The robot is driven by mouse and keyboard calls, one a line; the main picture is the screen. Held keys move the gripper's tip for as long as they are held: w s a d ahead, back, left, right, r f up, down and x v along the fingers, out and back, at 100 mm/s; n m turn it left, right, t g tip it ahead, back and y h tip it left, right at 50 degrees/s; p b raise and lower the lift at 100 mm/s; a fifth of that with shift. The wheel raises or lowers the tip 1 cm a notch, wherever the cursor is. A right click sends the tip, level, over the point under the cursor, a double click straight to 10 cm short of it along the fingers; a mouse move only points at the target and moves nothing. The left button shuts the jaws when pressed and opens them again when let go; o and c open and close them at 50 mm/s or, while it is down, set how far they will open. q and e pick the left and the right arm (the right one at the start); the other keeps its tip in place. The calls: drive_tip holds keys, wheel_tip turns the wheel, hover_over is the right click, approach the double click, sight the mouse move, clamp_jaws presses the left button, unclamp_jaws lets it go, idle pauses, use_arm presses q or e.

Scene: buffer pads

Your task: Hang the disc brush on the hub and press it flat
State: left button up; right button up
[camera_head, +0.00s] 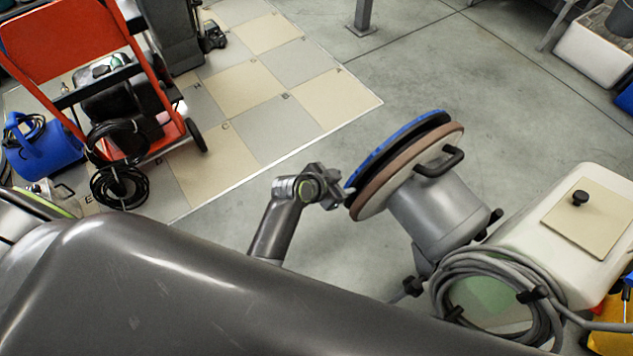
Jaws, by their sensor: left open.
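The floor machine is tipped back, with its grey cylindrical head (437,212) and a cream plate (405,184) with a brown rim facing up and left. A dark disc with a blue outer edge (408,129), which looks like the disc brush, lies along the far side of this plate, roughly parallel to it. The hub is hidden behind the discs, so I cannot tell how flat the brush sits. My left gripper (343,198) is open at the lower left edge of the discs. Its fingertips are close to the rim; contact is unclear. My right gripper is out of view.
A black handle (438,161) sticks up from the plate. A coiled grey cable (545,306) and a cream tank (540,218) are at the right. A red cart (75,45) and blue blower (45,150) stand at the left. Floor beyond the discs is clear.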

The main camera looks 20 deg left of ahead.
use_arm(q)
drive_tip(key=p+v, duration=0.1)
drive_tip(key=v, duration=0.9)
drive_tip(key=shift+s+a+r, duration=0.15)
drive_tip(key=shift+s+r, duration=0.05)
drive_tip(key=s+a+f+n+g+y, duration=0.1)
drive_tip(key=s+a+f+n, duration=0.15)
drive_tip(key=f, duration=0.45)
drive_tip(key=s+a+f+n+g+y, duration=0.15)
drive_tip(key=s+f, duration=0.25)
drive_tip(key=f, duration=0.4)
drive_tip(key=s+a+f+n+g+y, duration=0.1)
drive_tip(key=s+a+f, duration=0.2)
drive_tip(key=f, duration=0.4)
drive_tip(key=s+a+f+n+g, duration=0.1)
drive_tip(key=s+a+f, duration=0.2)
drive_tip(key=s, duration=0.5)
drive_tip(key=s+a+f+n+g+y+p, duration=0.1)
drive_tip(key=s+a+f, duration=0.3)
drive_tip(key=s+f, duration=0.2)
drive_tip(key=s+a+f+n+g+y, duration=0.1)
drive_tip(key=s+a+f, duration=0.2)
drive_tip(key=s, duration=0.8)
wheel_tip(320, 180, down, 2)
drive_tip(key=shift+a+f, duration=0.15)
drive_tip(key=shift+a, duration=0.05)
drive_tip(key=shift+g+y, duration=0.25)
